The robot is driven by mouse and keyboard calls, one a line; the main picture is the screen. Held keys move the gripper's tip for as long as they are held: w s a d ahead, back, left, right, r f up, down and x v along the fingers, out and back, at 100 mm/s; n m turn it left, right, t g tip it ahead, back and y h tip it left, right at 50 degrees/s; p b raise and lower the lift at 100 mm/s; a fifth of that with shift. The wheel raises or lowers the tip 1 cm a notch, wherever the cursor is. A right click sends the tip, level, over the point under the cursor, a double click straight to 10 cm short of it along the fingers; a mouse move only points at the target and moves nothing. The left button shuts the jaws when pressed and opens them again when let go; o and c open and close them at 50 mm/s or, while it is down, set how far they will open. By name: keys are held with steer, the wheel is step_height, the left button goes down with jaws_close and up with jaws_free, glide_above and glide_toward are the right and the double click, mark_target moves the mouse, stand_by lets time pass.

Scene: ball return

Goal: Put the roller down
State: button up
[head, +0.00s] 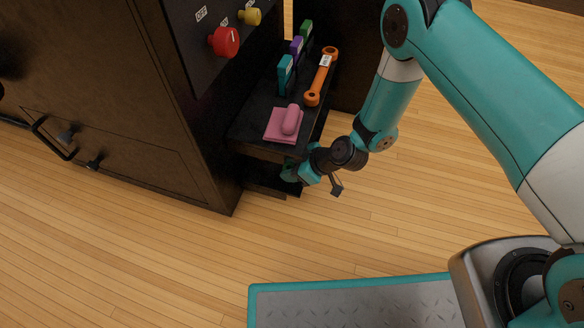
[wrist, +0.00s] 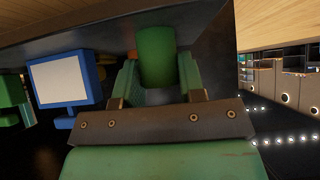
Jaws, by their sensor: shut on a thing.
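My gripper (head: 292,172) is low beside the dark shelf unit, at the lower shelf (head: 268,180); the upper shelf partly hides it in the head view. In the wrist view my gripper (wrist: 157,80) is shut on a green roller (wrist: 155,55), a cylinder held between its two fingers. The head view does not show the roller clearly. I cannot tell whether it touches the shelf.
The upper shelf (head: 252,128) bears a pink pad with a pink cylinder (head: 291,120), an orange wrench-like tool (head: 321,76) and several coloured holders. A blue-framed white panel (wrist: 60,80) stands left of the roller. Open wooden floor lies in front.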

steer(key=o, duration=1)
steer(key=p+v, duration=0.6)
steer(key=v, duration=0.5)
step_height(320, 180, up, 24)
steer(key=s+m+g, duration=0.1)
steer(key=s+g, duration=0.2)
steer(key=s+d+r+m+h, duration=0.2)
steer(key=s+d+r+m, duration=0.1)
steer(key=s+r, duration=0.4)
steer(key=s+d+r+m+h, duration=0.2)
steer(key=s+r+m, duration=0.1)
steer(key=s+r, duration=0.4)
steer(key=shift+s+d+h+p, duration=0.3)
steer(key=shift+s+d+p, duration=0.1)
steer(key=shift+s, duration=0.2)
steer(key=shift+r, duration=0.1)
